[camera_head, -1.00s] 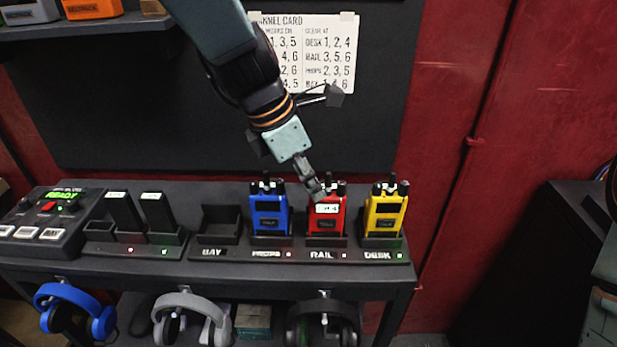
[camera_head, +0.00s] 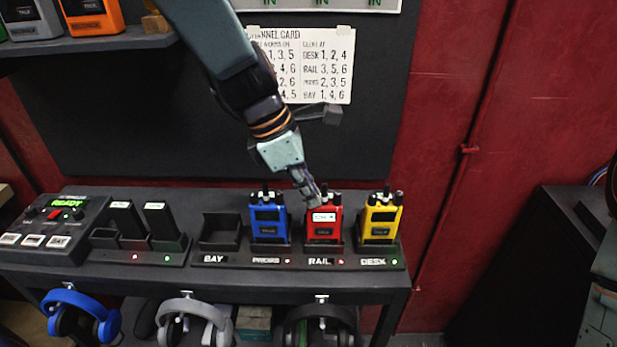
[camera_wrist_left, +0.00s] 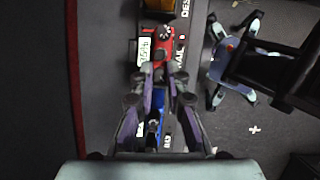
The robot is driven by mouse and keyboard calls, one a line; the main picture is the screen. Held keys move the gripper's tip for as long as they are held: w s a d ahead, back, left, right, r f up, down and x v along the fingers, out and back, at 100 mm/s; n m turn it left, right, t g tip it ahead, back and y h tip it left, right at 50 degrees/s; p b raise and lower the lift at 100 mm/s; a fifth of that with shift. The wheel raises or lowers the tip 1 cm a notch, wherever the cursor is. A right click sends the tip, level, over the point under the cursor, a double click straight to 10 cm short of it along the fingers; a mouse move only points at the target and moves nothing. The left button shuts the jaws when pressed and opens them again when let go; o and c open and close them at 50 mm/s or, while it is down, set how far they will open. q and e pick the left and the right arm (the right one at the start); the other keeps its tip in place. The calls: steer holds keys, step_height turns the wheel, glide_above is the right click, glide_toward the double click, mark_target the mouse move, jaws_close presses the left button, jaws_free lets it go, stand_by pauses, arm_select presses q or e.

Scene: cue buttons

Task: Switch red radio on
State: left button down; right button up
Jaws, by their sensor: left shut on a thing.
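The red radio (camera_head: 322,223) stands upright in the RAIL slot of the dark charging rack, with a lit white display on its front. It also shows in the wrist view (camera_wrist_left: 164,50), with a knob on its top. My left gripper (camera_head: 312,200) comes down from above and reaches the top left of the red radio. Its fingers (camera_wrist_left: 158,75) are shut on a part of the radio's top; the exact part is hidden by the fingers. My right gripper is not in view.
A blue radio (camera_head: 268,220) stands close on the left and a yellow radio (camera_head: 380,219) on the right. The BAY slot (camera_head: 220,232) is empty. A control box (camera_head: 50,228) sits at the left. A channel card (camera_head: 330,65) hangs behind my arm. Headphones (camera_head: 190,318) hang below.

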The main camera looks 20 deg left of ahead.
arm_select(q)
steer(key=shift+m+g+p, duration=0.4)
steer(key=shift+m+p, duration=0.4)
steer(key=shift+m, duration=0.2)
steer(key=c, duration=1.3)
jaws_free()
steer(key=shift+w, duration=0.1)
steer(key=shift+c, duration=0.2)
steer(key=shift+r, duration=0.1)
steer(key=v, duration=1.1)
steer(key=shift+a+r, duration=0.25)
steer(key=shift+r, duration=0.1)
steer(key=shift+s+f, duration=0.1)
steer(key=shift+s, duration=0.15)
